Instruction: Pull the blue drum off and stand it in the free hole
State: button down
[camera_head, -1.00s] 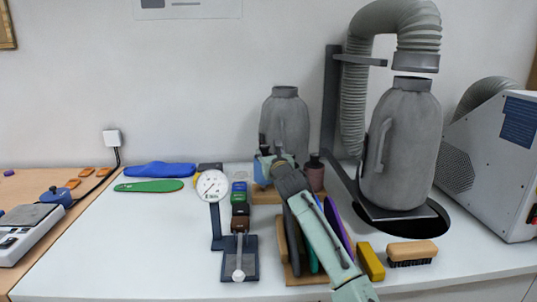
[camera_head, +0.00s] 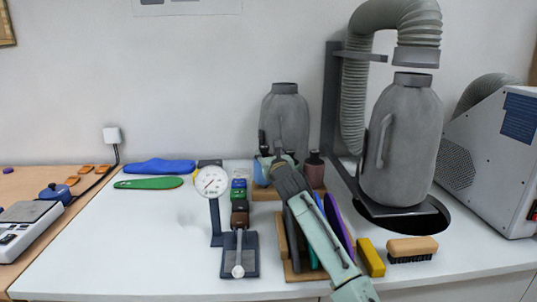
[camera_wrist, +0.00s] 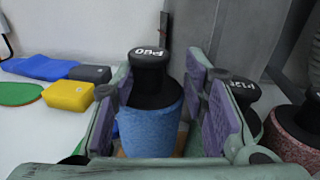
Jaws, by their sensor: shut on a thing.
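The blue drum (camera_wrist: 150,128) has a black neck and a black cap with a white label, and stands upright in the wrist view. My gripper (camera_wrist: 160,105) is shut on it, with a purple pad on either side. In the head view my gripper (camera_head: 275,165) is over the wooden rack (camera_head: 262,194) at the back, and the blue drum (camera_head: 261,174) shows partly behind it. The drum's lower end is hidden, so I cannot tell whether it sits in a hole. A reddish drum (camera_head: 314,172) stands at the rack's right end. No free hole is clearly visible.
Another black-capped drum (camera_wrist: 243,95) stands close to the right finger. A grey bottle-shaped vessel (camera_head: 285,115) is right behind the rack. A dial gauge (camera_head: 211,182) and small coloured blocks (camera_head: 239,195) stand to the left. The tabletop at front left is clear.

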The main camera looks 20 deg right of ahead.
jog(key=shift+f+b, duration=0.35)
jog(key=shift+f, duration=0.6)
dwell(1.1)
jog(key=c, duration=0.9)
grip_release()
jog(key=shift+f, duration=0.1)
jog(key=shift+o, duration=0.2)
jog(key=shift+d, duration=0.1)
jog(key=shift+c, duration=0.9)
jog(key=shift+s+r+p, duration=0.2)
jog(key=shift+r+p, duration=0.8)
jog(key=shift+r, duration=0.55)
jog(key=shift+s+r+p, duration=0.2)
jog(key=shift+r+p, duration=0.75)
jog(key=shift+r, duration=0.6)
jog(key=shift+s, duration=0.15)
jog(key=s+a+b, duration=0.1)
jog(key=s, duration=0.8)
jog(key=shift+s+a+r, duration=0.2)
jog(key=shift+s, duration=0.15)
